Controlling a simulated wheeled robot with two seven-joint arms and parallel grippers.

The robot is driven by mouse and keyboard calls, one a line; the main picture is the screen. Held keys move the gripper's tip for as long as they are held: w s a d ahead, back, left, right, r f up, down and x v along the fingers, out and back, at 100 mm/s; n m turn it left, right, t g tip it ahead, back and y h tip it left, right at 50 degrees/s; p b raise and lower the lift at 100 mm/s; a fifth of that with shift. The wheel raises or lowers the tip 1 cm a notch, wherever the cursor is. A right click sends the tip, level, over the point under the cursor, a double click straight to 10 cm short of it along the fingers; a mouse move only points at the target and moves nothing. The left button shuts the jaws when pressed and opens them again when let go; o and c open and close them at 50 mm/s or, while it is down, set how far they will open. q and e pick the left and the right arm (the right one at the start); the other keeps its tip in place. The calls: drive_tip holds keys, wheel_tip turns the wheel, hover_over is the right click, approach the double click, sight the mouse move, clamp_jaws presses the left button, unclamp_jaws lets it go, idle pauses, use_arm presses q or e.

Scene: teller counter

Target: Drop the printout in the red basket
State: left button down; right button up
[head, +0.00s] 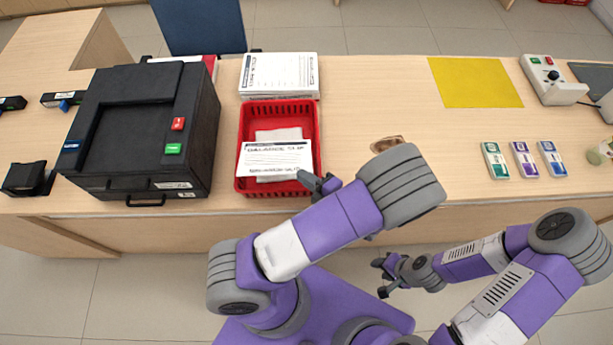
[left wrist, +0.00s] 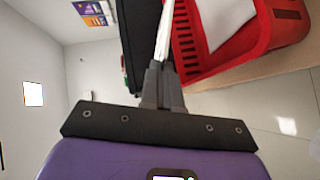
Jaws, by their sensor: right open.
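The printout (head: 272,158) is a white sheet with dark text lines. It lies flat in the air over the near half of the red basket (head: 243,183), with its right edge at my left gripper (head: 316,183). In the left wrist view the fingers (left wrist: 162,85) are shut on the thin white edge of the printout (left wrist: 164,38), beside the red basket (left wrist: 192,70). Another white sheet (head: 278,134) shows inside the basket, partly hidden by the printout. My right gripper (head: 382,277) is open and empty, low in front of the counter.
A black printer (head: 140,130) stands left of the basket, and a paper stack (head: 279,74) lies behind it. A yellow mat (head: 475,82), several small banded packs (head: 524,159) and a white device (head: 548,78) are to the right. The counter's middle is mostly clear.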

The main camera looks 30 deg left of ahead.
sight(305, 157)
use_arm(q)
drive_tip(key=w+a+f+b, duration=0.1)
drive_tip(key=b, duration=0.1)
drive_tip(key=w+a+f+b, duration=0.1)
drive_tip(key=w+b, duration=0.1)
drive_tip(key=w+a+f+b, duration=0.1)
drive_tip(key=w+f+b, duration=0.1)
drive_tip(key=shift+w+a+p, duration=0.55)
drive_tip(key=shift+w+p, duration=0.05)
drive_tip(key=shift+w, duration=0.2)
drive_tip(key=shift+w+a+f, duration=0.2)
drive_tip(key=shift+w+a, duration=0.05)
drive_tip(key=shift+w, duration=0.2)
drive_tip(key=shift+w+a+f, duration=0.15)
drive_tip(key=shift+w+a, duration=0.1)
drive_tip(key=shift+w, duration=0.2)
drive_tip(key=c, duration=1.3)
unclamp_jaws()
